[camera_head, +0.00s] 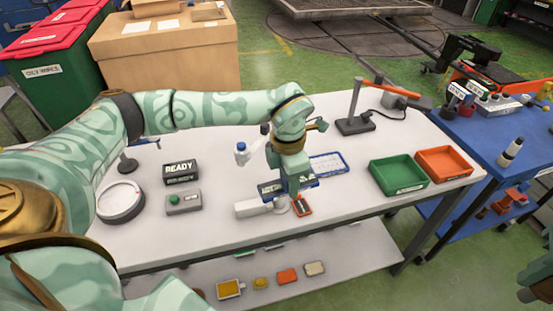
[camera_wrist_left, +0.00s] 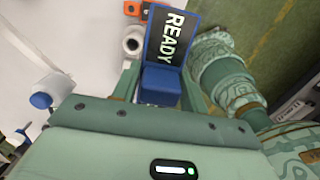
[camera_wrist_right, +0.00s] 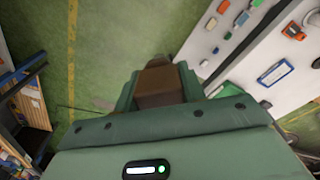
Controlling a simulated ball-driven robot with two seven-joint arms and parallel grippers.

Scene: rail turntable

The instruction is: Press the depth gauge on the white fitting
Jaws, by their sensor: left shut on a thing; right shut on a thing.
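My left gripper (camera_wrist_left: 160,72) is shut on the blue grip of the depth gauge (camera_wrist_left: 160,86). The gauge's dark display (camera_wrist_left: 170,38) reads READY. In the head view the left gripper (camera_head: 297,183) is low over the table, with the gauge (camera_head: 271,188) partly hidden by it. The white fitting (camera_head: 252,207) lies on the table right by the gauge. Its round end (camera_wrist_left: 133,41) shows beside the display in the left wrist view; I cannot tell whether they touch. My right gripper (camera_wrist_right: 157,84) is shut on a brown block-like thing (camera_wrist_right: 157,82), away from the table.
A white bottle with a blue cap (camera_head: 242,153) stands behind the fitting. A READY sign box (camera_head: 180,171), a green-button box (camera_head: 184,203) and a round dial (camera_head: 121,202) are left. A small orange item (camera_head: 302,206) lies close by. Green (camera_head: 398,175) and orange (camera_head: 444,163) trays stand right.

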